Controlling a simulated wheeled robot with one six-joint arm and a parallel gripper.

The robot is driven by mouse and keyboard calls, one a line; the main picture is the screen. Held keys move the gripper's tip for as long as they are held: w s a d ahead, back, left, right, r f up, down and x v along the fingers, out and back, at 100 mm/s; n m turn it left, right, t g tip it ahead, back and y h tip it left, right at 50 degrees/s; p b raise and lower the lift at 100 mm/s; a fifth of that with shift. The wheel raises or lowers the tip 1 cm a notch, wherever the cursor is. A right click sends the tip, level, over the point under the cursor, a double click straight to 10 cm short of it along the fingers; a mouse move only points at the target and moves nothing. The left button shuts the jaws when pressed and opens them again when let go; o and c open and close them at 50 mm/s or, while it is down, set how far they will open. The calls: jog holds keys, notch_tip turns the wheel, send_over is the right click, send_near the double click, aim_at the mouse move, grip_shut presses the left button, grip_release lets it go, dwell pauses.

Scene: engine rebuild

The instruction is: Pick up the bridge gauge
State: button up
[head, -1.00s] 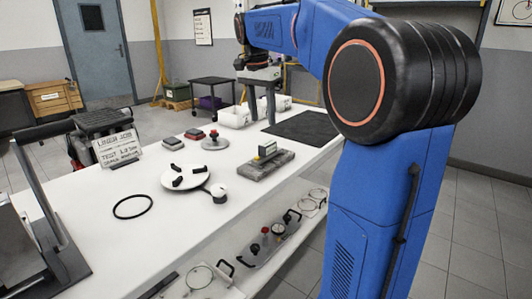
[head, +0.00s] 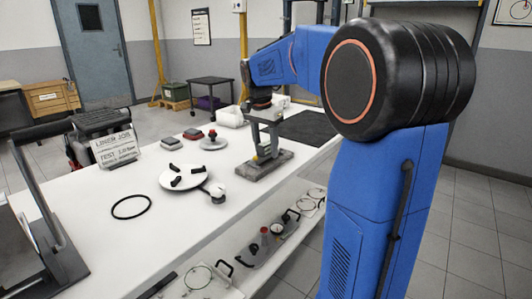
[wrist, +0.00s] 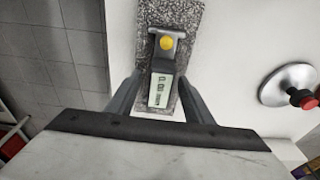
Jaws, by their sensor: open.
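The bridge gauge (wrist: 163,72), a grey bar with a yellow round knob and a pale label with dark markings, lies on a speckled grey stone block (wrist: 180,12). In the head view a small part of the gauge (head: 262,156) shows between my fingers, above the block (head: 270,166); the rest is hidden by my gripper. My gripper (head: 266,140) points down over the gauge. In the wrist view its open fingers (wrist: 160,77) stand on either side of the gauge's labelled part, with a gap on each side. I cannot tell how far down the fingertips reach.
A round plate with a red knob (wrist: 288,85) stands right of the block in the wrist view. A white disc with black pads (head: 184,179) and a black ring (head: 131,207) lie on the white bench. A lower shelf with gauges (head: 262,245) runs along the near side.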

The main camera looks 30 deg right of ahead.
jog(key=shift+f, duration=0.2)
grip_shut()
